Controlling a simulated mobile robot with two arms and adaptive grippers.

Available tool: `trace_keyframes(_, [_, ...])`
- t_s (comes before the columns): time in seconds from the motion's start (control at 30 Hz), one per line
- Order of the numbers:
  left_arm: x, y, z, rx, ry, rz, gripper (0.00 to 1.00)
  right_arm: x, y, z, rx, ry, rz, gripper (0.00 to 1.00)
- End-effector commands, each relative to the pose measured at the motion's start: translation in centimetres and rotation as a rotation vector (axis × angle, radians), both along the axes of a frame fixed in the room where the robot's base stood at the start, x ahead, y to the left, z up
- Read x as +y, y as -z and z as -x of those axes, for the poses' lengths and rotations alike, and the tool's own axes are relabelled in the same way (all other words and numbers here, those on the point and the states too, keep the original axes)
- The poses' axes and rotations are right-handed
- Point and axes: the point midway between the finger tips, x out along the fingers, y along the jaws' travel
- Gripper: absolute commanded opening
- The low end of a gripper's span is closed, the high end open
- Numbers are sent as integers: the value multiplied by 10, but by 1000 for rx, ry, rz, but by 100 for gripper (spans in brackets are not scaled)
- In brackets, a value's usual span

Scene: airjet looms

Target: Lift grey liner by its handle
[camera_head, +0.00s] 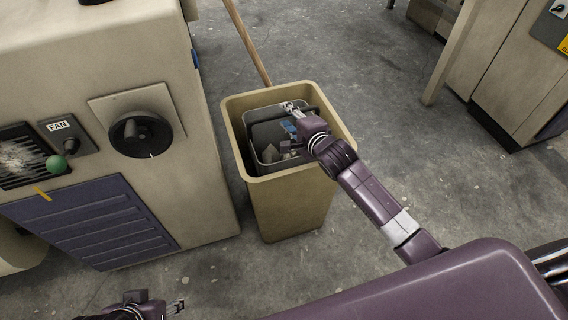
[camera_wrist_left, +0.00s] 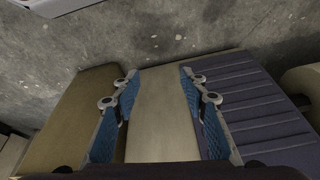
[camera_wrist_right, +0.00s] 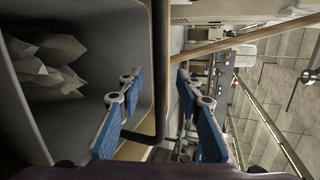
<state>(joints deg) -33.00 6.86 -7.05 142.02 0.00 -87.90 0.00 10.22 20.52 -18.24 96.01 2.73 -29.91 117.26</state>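The grey liner (camera_head: 266,132) sits inside a beige bin (camera_head: 292,215). It holds pale grey crumpled waste (camera_head: 270,154). In the right wrist view, the liner wall (camera_wrist_right: 110,60) is at left, with a dark bar-like handle (camera_wrist_right: 160,60) along its edge. My right gripper (camera_head: 288,128) is over the bin's mouth, fingers spread and empty. In its wrist view, the handle runs between the open fingers (camera_wrist_right: 165,92); I see no grip on it. My left gripper (camera_head: 173,307) is low at the front left, away from the bin. Its own view shows the fingers apart and empty (camera_wrist_left: 160,92).
A beige machine with a black knob (camera_head: 141,134) and a blue vented panel (camera_head: 95,225) stands left, close to the bin. A wooden pole (camera_head: 246,45) rises behind the bin. Other machines (camera_head: 515,75) stand at the far right. Concrete floor right of the bin is open.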

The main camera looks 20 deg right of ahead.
Motion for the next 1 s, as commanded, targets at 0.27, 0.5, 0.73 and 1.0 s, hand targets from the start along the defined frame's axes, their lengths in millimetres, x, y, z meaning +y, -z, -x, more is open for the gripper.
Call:
trace_keyframes(0.27, [-12, -11, -41, -163, 14, 34, 40, 3, 8, -18, 1, 1, 1, 33])
trace_keyframes(0.5, [-14, -14, -46, -184, 15, 38, 40, 3, 8, -20, 1, 0, 1, 33])
trace_keyframes(0.73, [-14, -14, -46, -184, 15, 38, 40, 3, 8, -20, 1, 0, 1, 15])
trace_keyframes(1.0, [-14, -14, -46, -184, 15, 38, 40, 3, 8, -20, 1, 0, 0, 0])
